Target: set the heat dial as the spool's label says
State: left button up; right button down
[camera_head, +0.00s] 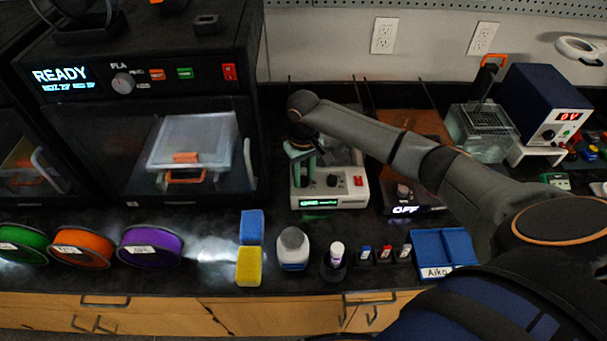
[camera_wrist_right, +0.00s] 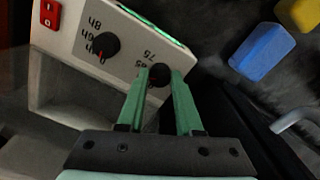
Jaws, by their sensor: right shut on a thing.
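A white dryer box (camera_head: 352,196) with a green-lit display (camera_head: 318,203) stands on the bench; the display seems to read OFF at its left. In the right wrist view, my right gripper (camera_wrist_right: 158,80) has its green fingers closed around a black dial (camera_wrist_right: 159,74), marked 75 and what looks like 45. The dial's pointer is hidden. In the head view my right gripper (camera_head: 302,160) is at the box's front left. Green (camera_head: 22,244), orange (camera_head: 82,249) and purple (camera_head: 151,247) spools stand at the left front; their labels are too small to read surely. My left gripper is not in view.
A second black knob (camera_wrist_right: 106,45) with hour marks and a red switch (camera_wrist_right: 50,13) are beside the held dial. A printer (camera_head: 145,85) stands left. Blue (camera_head: 252,226) and yellow (camera_head: 248,266) blocks, bottles and a blue tray (camera_head: 430,246) line the front.

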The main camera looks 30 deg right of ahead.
aim_at(304, 180)
jog(key=shift+m, duration=1.5)
jog(key=c, duration=0.6)
grip_release()
jog(key=shift+o, duration=0.2)
notch_tip(304, 180, up, 13)
jog(key=shift+f, duration=0.2)
